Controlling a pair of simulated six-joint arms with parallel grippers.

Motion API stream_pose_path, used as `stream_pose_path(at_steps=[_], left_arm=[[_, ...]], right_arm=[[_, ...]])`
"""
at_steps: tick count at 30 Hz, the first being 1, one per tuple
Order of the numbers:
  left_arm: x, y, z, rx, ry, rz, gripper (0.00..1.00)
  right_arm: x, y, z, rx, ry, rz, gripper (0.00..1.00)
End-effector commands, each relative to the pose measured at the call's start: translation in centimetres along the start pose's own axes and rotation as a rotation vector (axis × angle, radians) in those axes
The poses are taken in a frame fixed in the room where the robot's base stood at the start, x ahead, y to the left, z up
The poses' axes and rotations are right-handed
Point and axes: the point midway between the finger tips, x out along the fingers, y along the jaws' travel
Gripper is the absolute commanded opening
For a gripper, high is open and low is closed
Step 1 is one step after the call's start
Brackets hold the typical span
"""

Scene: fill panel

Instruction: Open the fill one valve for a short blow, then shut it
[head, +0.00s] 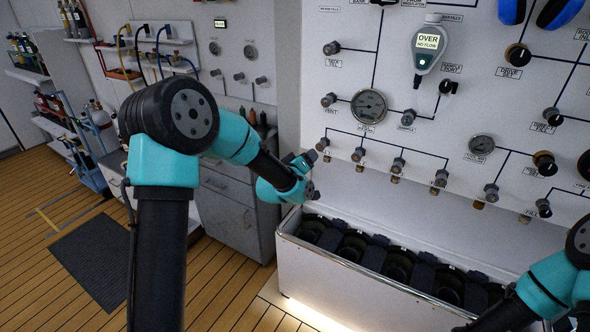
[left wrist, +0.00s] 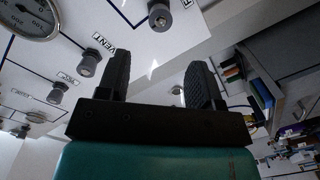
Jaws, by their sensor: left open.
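In the head view a row of small grey valve knobs runs below the round gauge (head: 369,106) on the white panel. The leftmost is a knob (head: 322,144) just above my left gripper (head: 313,181). The labels by this row are too small to read, so I cannot tell which is fill one. In the left wrist view my left gripper (left wrist: 160,72) has its two black fingers apart, with nothing held between them. A grey knob (left wrist: 160,16) shows beyond the fingers, and the VENT knob (left wrist: 90,62) lies left of them. My right gripper is not in view; only its arm shows.
A teal meter (head: 428,45) on the panel reads OVER, NO FLOW. A white trough (head: 350,285) with black slots stands below the panel. A grey cabinet (head: 228,210) is left of it. Wooden floor is open at the left, with a dark mat (head: 92,262).

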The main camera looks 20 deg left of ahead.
Motion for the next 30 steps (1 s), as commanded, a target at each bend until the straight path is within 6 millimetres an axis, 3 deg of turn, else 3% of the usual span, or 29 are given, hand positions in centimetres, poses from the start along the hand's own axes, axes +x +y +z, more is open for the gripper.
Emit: stream_pose_path(at_steps=[6, 12, 30], left_arm=[[-4.2, 0.0, 0.0, 0.0, -0.001, -0.001, 0.6], [-6.3, 0.0, 0.0, 0.0, 0.0, -0.001, 0.6], [-6.7, -0.2, 0.3, 0.001, -0.007, -0.005, 0.6]], right_arm=[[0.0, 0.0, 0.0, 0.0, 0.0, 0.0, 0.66], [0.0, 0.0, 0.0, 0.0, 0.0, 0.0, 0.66], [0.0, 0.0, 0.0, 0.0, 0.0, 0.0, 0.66]])
